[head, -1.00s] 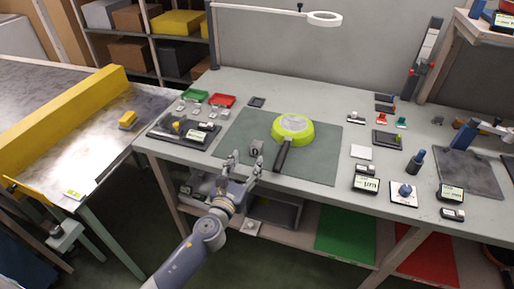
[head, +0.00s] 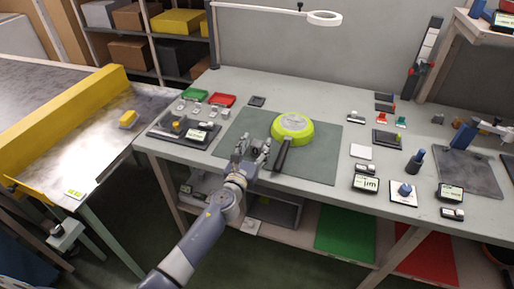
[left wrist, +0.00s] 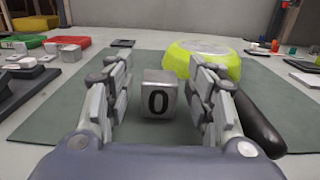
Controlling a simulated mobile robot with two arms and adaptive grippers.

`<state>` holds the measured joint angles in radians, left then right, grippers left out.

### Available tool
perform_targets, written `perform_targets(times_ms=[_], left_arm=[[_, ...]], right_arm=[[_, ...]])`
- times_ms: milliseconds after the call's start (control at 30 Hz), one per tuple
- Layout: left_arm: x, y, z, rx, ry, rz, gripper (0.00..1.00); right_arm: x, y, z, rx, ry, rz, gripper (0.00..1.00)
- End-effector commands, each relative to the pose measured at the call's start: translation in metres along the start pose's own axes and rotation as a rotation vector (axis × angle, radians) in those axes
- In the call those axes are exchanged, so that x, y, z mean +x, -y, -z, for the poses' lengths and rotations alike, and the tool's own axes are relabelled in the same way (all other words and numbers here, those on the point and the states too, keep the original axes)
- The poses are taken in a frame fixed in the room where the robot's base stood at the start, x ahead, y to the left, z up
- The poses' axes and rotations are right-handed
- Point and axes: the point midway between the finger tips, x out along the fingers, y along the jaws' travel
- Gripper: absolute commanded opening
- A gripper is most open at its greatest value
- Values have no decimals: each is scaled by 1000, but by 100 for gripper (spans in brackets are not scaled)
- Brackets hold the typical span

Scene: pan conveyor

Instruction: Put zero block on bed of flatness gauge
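The zero block (left wrist: 158,95), a small grey cube with a black 0 on its front, stands on the dark green mat (head: 318,165). In the left wrist view it sits between the fingers of my left gripper (left wrist: 160,100), which is open, with a gap on each side. In the head view my left gripper (head: 252,150) largely hides the block. I cannot tell for sure which device is the flatness gauge. A grey slab (head: 468,175) with a blue arm over it stands far right; a dark base (head: 165,137) with small parts stands left of the mat.
A lime-green pan (head: 292,128) lies upside down on the mat, its black handle (head: 281,157) close to the gripper's right. Red (head: 222,99) and green trays stand behind. Small displays and a white pad (head: 361,152) lie right of the mat. The mat's right part is clear.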

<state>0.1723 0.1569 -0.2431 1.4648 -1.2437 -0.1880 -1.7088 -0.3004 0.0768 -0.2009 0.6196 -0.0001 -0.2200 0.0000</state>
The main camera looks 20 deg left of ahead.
Motion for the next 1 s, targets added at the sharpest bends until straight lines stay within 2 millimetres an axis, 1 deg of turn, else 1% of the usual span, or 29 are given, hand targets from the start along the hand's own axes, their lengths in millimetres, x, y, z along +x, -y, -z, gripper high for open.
perform_targets(times_ms=[33, 67, 100, 167, 200, 567, 767, 933, 967, 1000], left_arm=[[0, 0, 0, 0, 0, 0, 33], [0, 0, 0, 0, 0, 0, 26], [0, 0, 0, 0, 0, 0, 17], [0, 0, 0, 0, 0, 0, 3], [0, 0, 0, 0, 0, 0, 0], [0, 0, -5, 0, 3, 0, 0], [0, 0, -20, 0, 4, 2, 0], [0, 0, -43, 3, 6, 1, 0], [-3, -2, -42, 3, 3, 1, 0], [-12, -4, -38, 3, 0, 1, 0]], right_arm=[[0, 1, 0, 0, 0, 1, 49], [0, 1, 0, 0, 0, 1, 49], [0, 1, 0, 0, 0, 1, 49], [0, 1, 0, 0, 0, 1, 49], [0, 1, 0, 0, 0, 1, 49], [-2, 0, 1, -1, -1, 0, 49], [-14, -3, 1, -1, 0, -3, 49], [-30, -5, 2, -1, 0, -5, 49], [-30, -5, 2, -1, 0, -5, 49], [-28, -5, 2, -1, 0, -5, 49]])
